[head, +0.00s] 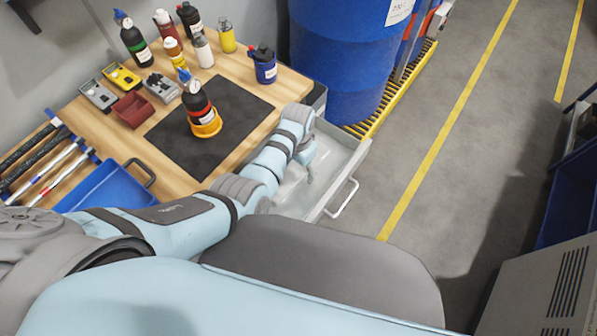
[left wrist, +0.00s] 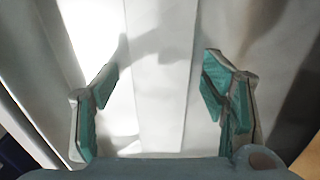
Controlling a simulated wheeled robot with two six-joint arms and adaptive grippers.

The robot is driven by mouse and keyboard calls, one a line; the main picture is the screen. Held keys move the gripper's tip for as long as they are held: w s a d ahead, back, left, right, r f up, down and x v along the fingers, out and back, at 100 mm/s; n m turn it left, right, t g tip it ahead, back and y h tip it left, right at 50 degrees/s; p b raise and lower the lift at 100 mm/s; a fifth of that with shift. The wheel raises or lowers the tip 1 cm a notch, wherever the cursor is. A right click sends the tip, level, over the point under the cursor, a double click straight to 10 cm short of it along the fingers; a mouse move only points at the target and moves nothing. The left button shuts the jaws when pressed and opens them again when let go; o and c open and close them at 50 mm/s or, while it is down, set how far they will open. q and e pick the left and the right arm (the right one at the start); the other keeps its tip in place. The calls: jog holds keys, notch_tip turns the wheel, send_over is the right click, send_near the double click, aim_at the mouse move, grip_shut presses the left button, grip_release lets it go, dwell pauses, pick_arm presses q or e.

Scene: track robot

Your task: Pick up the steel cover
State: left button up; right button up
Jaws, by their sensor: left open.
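My left gripper (head: 306,160) reaches down into an open pale grey drawer (head: 352,160) at the front of the workbench. In the left wrist view the left gripper (left wrist: 160,72) has its two teal-padded fingers wide apart with nothing clamped between them. A pale, smooth, upright strip or panel (left wrist: 160,110) shows between and beyond the fingers. I cannot tell whether it is the steel cover or part of the drawer. In the head view no steel cover can be made out; my arm hides part of the drawer. My right gripper is not in view.
The wooden bench (head: 130,150) holds several bottles, meters, a red bin (head: 133,110), a blue tray (head: 108,190) and a black mat (head: 235,130) with a bottle in an orange holder (head: 206,124). A blue drum (head: 340,60) stands behind the drawer.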

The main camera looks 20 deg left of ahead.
pick_arm(q)
jog(key=shift+r, duration=0.2)
jog(key=c, duration=1.3)
